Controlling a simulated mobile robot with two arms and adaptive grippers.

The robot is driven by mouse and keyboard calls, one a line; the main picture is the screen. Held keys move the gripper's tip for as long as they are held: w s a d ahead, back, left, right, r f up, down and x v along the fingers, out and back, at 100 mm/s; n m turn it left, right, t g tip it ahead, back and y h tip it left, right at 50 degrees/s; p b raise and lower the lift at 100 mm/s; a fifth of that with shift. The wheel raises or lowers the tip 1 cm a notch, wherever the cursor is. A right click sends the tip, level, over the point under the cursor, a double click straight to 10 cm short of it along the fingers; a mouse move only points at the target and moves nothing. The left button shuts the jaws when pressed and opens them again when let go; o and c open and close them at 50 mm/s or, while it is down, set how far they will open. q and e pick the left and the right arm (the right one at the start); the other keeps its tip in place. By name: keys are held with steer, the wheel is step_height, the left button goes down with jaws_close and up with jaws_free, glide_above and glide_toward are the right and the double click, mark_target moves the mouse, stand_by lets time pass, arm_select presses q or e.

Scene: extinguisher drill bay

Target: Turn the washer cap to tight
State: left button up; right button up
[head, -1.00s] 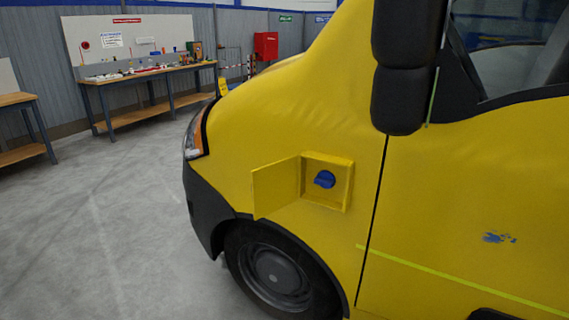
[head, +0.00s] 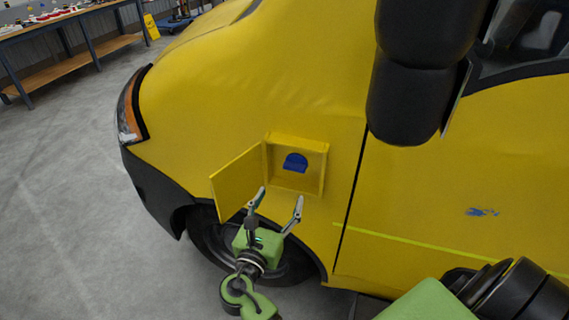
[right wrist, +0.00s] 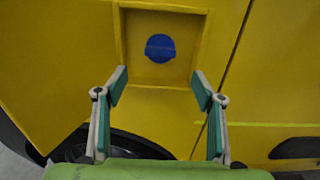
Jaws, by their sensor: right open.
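The blue washer cap (head: 295,163) sits inside a shallow yellow box recess on the van's side. The cap also shows in the right wrist view (right wrist: 160,48), round with a ridge across it. The yellow hinged flap (head: 238,182) of the recess stands open to the left. My right gripper (head: 278,197) is open and empty, just below and in front of the recess. In the right wrist view its two fingers (right wrist: 160,88) are spread wide, with the cap above and between them, not touched. My left gripper is not in view.
The yellow van (head: 430,210) fills most of the view. Its black mirror (head: 410,100) hangs at upper right, and a front wheel lies behind my right gripper. A workbench (head: 75,35) stands far left. The grey floor (head: 70,200) at left is clear.

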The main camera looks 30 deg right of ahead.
steer(key=p, duration=0.2)
glide_toward(293, 170)
steer(key=x, duration=0.3)
steer(key=p+x, duration=0.1)
steer(key=x, duration=0.5)
steer(key=shift+d, duration=0.25)
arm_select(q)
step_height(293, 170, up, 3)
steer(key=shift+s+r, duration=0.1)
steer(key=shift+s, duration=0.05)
arm_select(e)
steer(key=shift+w, duration=0.1)
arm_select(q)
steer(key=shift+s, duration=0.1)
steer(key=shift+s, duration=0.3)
arm_select(e)
steer(key=c, duration=1.1)
